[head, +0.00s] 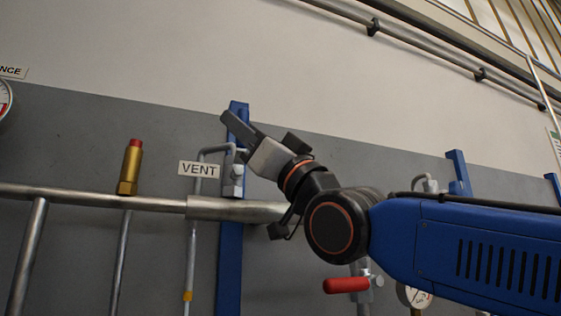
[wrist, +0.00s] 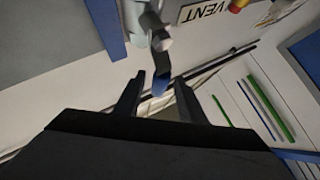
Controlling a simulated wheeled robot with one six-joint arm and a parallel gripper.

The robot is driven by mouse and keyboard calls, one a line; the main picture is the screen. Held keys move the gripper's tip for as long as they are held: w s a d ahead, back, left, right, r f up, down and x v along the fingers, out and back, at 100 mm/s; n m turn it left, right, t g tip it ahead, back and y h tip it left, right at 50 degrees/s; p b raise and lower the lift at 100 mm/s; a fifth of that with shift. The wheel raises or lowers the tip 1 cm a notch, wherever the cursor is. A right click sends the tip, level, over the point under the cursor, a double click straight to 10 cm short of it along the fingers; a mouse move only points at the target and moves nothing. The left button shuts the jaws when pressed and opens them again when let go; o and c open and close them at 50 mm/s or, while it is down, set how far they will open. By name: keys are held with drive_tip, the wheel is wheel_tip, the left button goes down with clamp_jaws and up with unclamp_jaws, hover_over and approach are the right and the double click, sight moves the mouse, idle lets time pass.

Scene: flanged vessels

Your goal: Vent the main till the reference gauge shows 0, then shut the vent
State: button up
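The VENT label (head: 198,170) sits beside a grey valve (head: 233,180) on a thin pipe, in front of a blue upright (head: 229,270). My gripper (head: 236,126) is just above this valve in the head view. In the wrist view my gripper (wrist: 157,98) is open, its two fingers apart. A dark piece with a blue end (wrist: 161,82) shows between or beyond the fingertips, below the grey valve (wrist: 157,35); I cannot tell whether they touch it. A gauge (head: 4,98) under a label ending in "NCE" is cut off at the left edge; its reading is hidden.
A thick horizontal pipe (head: 80,197) runs below the valve. A brass fitting with a red top (head: 131,167) stands on it to the left. A red handle (head: 346,285) and another gauge (head: 414,296) are under my arm.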

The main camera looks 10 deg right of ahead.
drive_tip(key=v, duration=1.3)
